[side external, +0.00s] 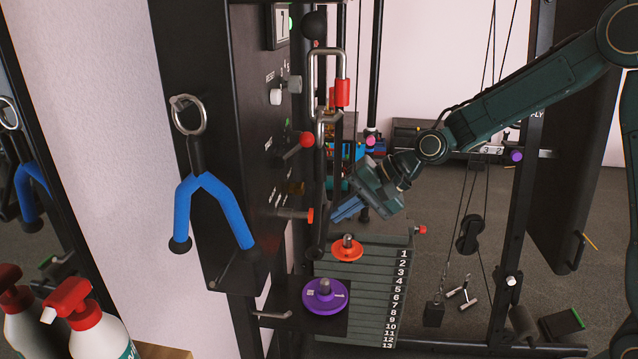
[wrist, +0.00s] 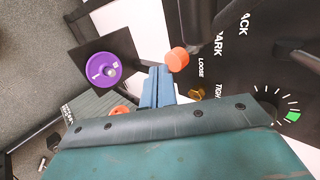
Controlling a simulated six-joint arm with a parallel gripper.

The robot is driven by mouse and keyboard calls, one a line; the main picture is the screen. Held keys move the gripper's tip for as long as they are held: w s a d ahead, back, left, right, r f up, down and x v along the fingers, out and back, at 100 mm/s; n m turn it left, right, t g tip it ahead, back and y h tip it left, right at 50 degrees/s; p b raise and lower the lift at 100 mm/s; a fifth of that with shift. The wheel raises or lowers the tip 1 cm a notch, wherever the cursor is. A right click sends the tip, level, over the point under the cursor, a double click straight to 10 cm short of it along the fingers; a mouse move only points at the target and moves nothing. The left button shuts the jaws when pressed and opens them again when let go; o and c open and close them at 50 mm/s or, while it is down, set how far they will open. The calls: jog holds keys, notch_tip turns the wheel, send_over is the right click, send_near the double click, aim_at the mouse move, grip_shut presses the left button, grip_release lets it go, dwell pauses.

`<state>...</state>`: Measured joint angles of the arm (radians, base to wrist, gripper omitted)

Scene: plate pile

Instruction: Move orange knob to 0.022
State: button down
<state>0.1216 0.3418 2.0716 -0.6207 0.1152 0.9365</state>
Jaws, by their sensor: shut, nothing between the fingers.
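The orange knob (side external: 310,215) is a short orange cap on a rod that sticks out of the black panel (side external: 255,150) in the side external view. It also shows in the wrist view (wrist: 178,59), near the LOOSE lettering, just beyond and to the right of my fingertips. My gripper (side external: 338,214) is shut and empty, its blue fingers pointing toward the knob. In the side external view a gap shows between the fingertips and the knob. In the wrist view the shut fingers (wrist: 159,72) appear close beside it; I cannot tell whether they touch.
A red ball lever (side external: 306,139) and a brass part (side external: 297,188) stick out of the panel above the knob. An orange disc (side external: 347,253) lies on the numbered weight stack (side external: 365,285) below my gripper. A purple plate (side external: 325,301) lies on a black shelf. Vertical posts stand nearby.

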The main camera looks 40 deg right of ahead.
jog(key=shift+w+a, duration=0.5)
jog(key=shift+a, duration=0.05)
jog(key=shift+w+a, duration=1.05)
jog(key=s+d+f+v, duration=0.1)
jog(key=f+v, duration=0.1)
jog(key=v, duration=1.1)
jog(key=shift+s+d, duration=0.25)
jog(key=shift+d, duration=0.05)
jog(key=shift+s, duration=0.1)
